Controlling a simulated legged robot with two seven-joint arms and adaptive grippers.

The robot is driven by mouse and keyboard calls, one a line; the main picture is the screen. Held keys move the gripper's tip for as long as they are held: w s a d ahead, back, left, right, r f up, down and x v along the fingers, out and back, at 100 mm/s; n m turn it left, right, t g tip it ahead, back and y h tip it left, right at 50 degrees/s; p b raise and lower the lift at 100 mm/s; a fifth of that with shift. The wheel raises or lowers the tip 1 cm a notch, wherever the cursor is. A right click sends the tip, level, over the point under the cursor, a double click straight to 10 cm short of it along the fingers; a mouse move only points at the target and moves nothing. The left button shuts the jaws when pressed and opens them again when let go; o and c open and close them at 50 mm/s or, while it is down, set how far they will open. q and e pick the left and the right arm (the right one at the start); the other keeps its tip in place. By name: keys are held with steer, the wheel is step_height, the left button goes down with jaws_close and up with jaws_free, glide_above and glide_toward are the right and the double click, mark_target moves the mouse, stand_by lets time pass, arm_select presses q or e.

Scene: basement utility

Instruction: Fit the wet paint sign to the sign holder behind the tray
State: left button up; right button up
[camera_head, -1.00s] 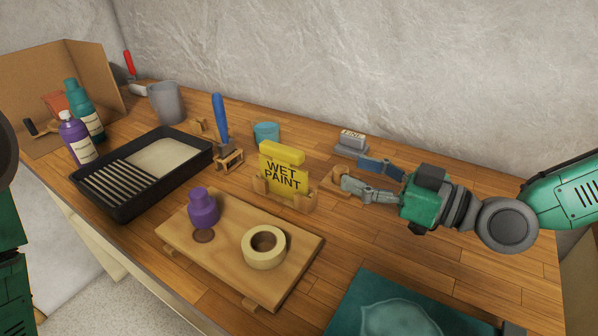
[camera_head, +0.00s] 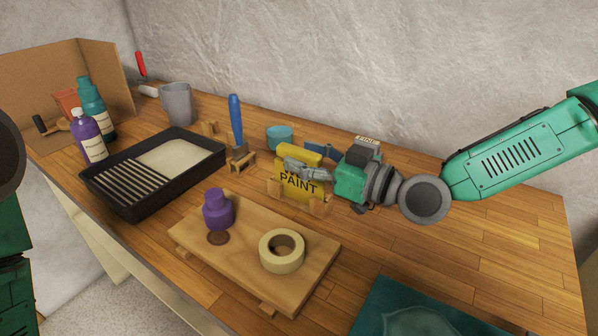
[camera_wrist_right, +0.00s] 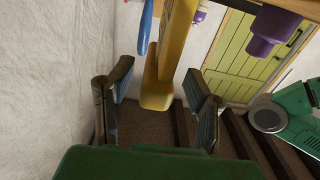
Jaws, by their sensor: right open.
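The yellow wet paint sign (camera_head: 297,187) stands upright in a wooden holder (camera_head: 318,208) behind the board; "PAINT" shows and my gripper covers the upper word. My right gripper (camera_head: 309,159) is open at the sign's thick top edge, one finger in front and one behind. In the right wrist view the sign (camera_wrist_right: 175,45) reaches between the two spread fingers (camera_wrist_right: 158,88); contact cannot be told. My left gripper is out of view.
A blue-handled tool (camera_head: 235,120) stands in a wooden stand between tray and sign, near a teal tub (camera_head: 280,137). A grey cup (camera_head: 177,103) is behind the tray. A board (camera_head: 240,246) in front bears a purple bottle (camera_head: 218,210) and tape roll (camera_head: 282,250).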

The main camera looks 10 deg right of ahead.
steer(key=shift+x, duration=1.25)
steer(key=shift+s+d, duration=0.2)
steer(key=shift+d, duration=0.5)
steer(key=shift+d+f, duration=0.1)
steer(key=shift+d, duration=0.35)
jaws_close()
steer(key=shift+a+r, duration=0.25)
steer(key=shift+a, duration=0.65)
steer(key=r, duration=0.4)
steer(key=r+p, duration=0.1)
steer(key=r, duration=0.4)
steer(key=shift+d+r, duration=0.25)
steer(key=shift+r, duration=0.1)
